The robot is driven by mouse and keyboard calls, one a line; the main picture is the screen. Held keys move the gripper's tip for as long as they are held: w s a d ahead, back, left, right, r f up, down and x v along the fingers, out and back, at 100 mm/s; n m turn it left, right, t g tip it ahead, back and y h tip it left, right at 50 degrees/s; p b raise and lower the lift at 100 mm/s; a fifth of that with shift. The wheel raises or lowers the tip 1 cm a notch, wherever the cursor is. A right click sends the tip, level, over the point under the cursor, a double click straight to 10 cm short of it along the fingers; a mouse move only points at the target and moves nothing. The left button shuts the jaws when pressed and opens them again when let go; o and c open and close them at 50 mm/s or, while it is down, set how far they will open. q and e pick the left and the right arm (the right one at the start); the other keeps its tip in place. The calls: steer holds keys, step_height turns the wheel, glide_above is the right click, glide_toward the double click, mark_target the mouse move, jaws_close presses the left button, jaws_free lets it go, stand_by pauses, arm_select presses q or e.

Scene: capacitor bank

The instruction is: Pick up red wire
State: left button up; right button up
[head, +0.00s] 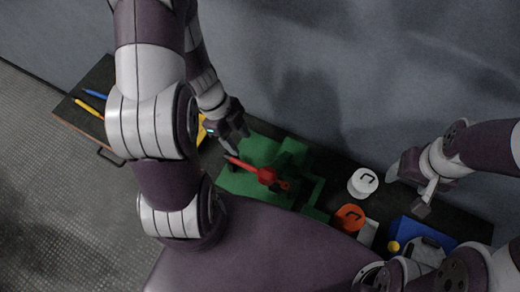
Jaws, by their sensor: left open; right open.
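A red elongated piece (250,170) with a thicker rounded end lies on the green block (263,148) in the middle of the dark table. It is the only red thing that shows, but I cannot tell for sure that it is the red wire. My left gripper (234,148) is open, just above the thin left end of the red piece in the picture. I cannot tell whether it touches. My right gripper (408,192) is open and empty, over the right part of the table, away from the red piece.
A white round piece (363,181) and an orange round piece (349,217) stand right of the green block. A blue tray (407,229) and a small yellow piece (393,247) are further right. Blue and yellow sticks (90,108) lie at the table's left end. My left arm hides part of the table.

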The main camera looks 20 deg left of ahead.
arm_select(q)
steer(key=b, duration=0.3)
glide_toward(256, 170)
steer(key=f, duration=0.2)
steer(key=s+d+f, duration=0.1)
steer(key=f, duration=0.1)
steer(key=d+f+b, duration=0.1)
steer(key=w+d+f, duration=0.1)
steer(key=f, duration=0.1)
steer(key=shift+b, duration=0.3)
steer(key=shift+d+f, duration=0.15)
steer(key=shift+f, duration=0.2)
steer(key=shift+s, duration=0.3)
arm_select(e)
steer(key=f, duration=0.2)
steer(key=s+f, duration=0.1)
steer(key=f, duration=0.1)
steer(key=shift+s+f, duration=0.15)
steer(key=shift+f, duration=0.25)
arm_select(q)
steer(key=shift+w, duration=0.15)
steer(key=shift+f, duration=0.2)
jaws_close()
